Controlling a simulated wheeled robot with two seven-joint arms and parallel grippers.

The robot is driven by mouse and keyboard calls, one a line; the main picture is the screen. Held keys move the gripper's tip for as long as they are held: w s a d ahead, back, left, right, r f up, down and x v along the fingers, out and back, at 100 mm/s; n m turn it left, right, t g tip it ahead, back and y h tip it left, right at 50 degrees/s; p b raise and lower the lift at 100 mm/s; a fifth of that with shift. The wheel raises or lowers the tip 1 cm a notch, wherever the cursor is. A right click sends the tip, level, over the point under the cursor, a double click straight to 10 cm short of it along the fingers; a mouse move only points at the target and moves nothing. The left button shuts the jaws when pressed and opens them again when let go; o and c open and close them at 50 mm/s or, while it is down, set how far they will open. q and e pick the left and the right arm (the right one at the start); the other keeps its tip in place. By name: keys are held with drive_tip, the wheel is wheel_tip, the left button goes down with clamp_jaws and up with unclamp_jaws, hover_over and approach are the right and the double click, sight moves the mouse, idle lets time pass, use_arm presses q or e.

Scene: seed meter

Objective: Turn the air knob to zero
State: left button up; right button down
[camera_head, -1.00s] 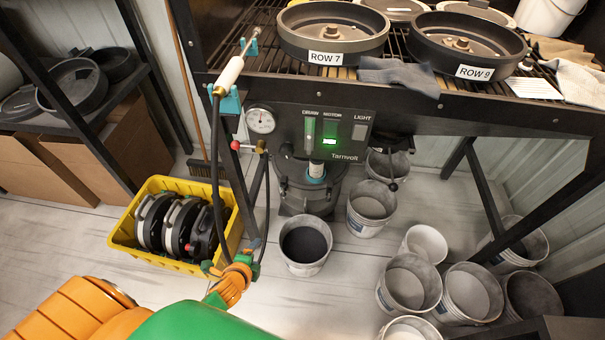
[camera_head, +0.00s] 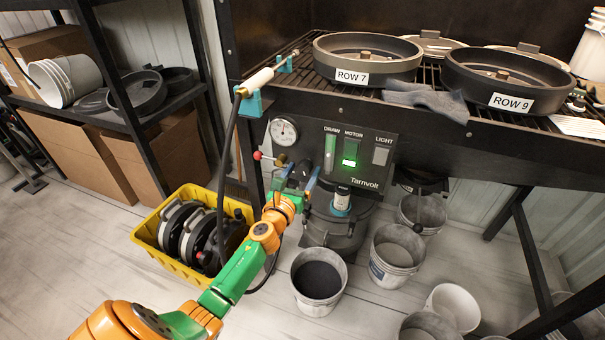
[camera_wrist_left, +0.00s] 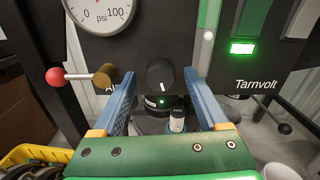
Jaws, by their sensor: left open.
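A round black knob (camera_wrist_left: 161,73) with a white mark near its lower edge is on the front of the dark Tarnvolt panel (camera_head: 368,187). I take it as the air knob; a label to its left is mostly hidden, only its first letter "A" showing. My left gripper (camera_head: 298,178) is open in front of the panel. In the left wrist view its blue fingers (camera_wrist_left: 163,95) stand either side of the knob, with gaps visible. I cannot tell how far the tips are from the panel. The psi gauge (camera_head: 284,131) is above left of the knob. My right gripper is out of view.
A red-ball lever (camera_wrist_left: 55,76) on a brass valve (camera_wrist_left: 104,75) is close left of the fingers. The green motor light (camera_head: 349,162) is lit. A hose (camera_head: 229,135) hangs at the left. A yellow crate (camera_head: 160,254) and a bucket (camera_head: 319,284) stand below.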

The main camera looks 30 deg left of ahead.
use_arm(q)
clamp_jaws()
